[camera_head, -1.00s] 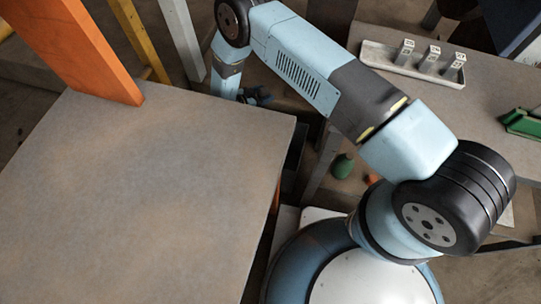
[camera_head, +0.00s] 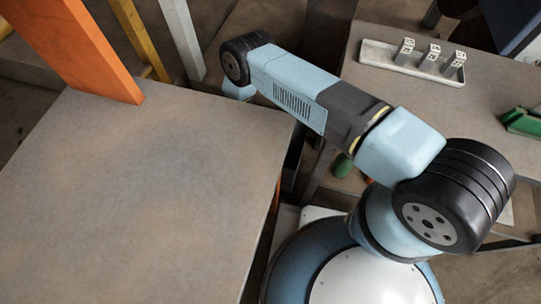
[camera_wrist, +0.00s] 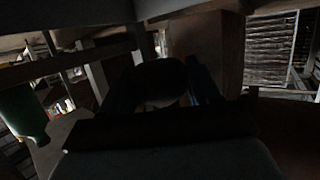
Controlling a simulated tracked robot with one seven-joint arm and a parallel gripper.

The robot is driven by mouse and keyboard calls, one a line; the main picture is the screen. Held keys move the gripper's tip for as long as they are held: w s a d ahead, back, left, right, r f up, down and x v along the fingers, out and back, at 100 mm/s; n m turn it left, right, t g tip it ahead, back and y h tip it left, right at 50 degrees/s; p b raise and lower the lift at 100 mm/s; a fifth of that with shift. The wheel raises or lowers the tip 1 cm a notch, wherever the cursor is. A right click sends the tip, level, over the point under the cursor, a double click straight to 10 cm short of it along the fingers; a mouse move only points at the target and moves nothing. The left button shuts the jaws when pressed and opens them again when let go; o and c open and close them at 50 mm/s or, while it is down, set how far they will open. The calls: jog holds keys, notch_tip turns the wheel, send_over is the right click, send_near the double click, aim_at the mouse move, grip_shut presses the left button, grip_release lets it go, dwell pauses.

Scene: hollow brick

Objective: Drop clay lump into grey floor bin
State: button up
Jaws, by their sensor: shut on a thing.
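In the dark wrist view, my gripper (camera_wrist: 163,80) shows as two dark fingers on either side of a rounded dark lump. It is shut on this lump, which I take to be the clay lump (camera_wrist: 158,72); its colour and texture are lost in shadow. In the head view, my forearm reaches to the far edge of the large table, and the gripper and lump are hidden below that edge. I cannot make out the grey floor bin for certain in either view.
A large bare grey-brown table (camera_head: 130,200) fills the left, with an orange post (camera_head: 75,45) at its far side. A bench (camera_head: 430,110) at right carries a pale tray (camera_head: 412,63) with grey blocks and a green object (camera_head: 522,122). A green object (camera_wrist: 22,112) shows at wrist-view left.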

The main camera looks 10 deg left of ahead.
jog(key=shift+f, duration=1)
jog(key=o, duration=1.2)
